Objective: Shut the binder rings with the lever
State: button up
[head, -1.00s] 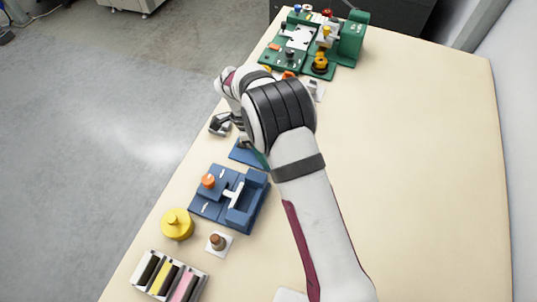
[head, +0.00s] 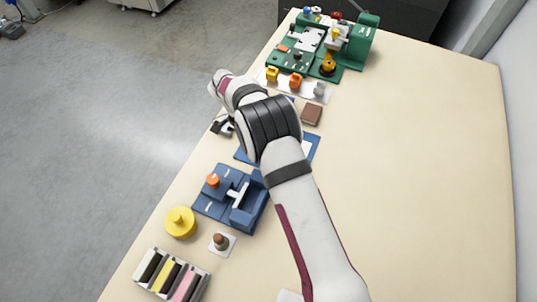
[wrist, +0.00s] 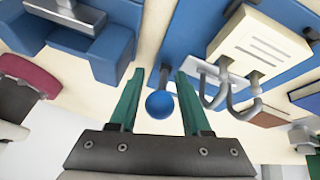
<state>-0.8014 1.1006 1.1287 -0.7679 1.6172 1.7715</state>
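The blue binder base (wrist: 185,35) fills the top right of the wrist view and partly shows in the head view (head: 314,148), mostly behind my arm. Curved metal rings (wrist: 215,92) stand beside a cream, slotted paper stack (wrist: 262,42). I cannot tell whether the ring tips meet. The lever's round blue knob (wrist: 160,104) sits on a short grey rod. My gripper (wrist: 159,74) is open, its two green fingers on either side of the knob with a visible gap to each. In the head view my arm hides the knob.
A blue fixture with an orange knob (head: 212,181) stands in front of the binder, a yellow knobbed cylinder (head: 180,222) nearer. A brown block (head: 312,114) and a green machine (head: 361,40) lie beyond. The table's right side is clear.

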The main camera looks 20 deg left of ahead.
jog(key=shift+o, duration=0.9)
jog(key=v, duration=1.2)
jog(key=shift+r, duration=0.1)
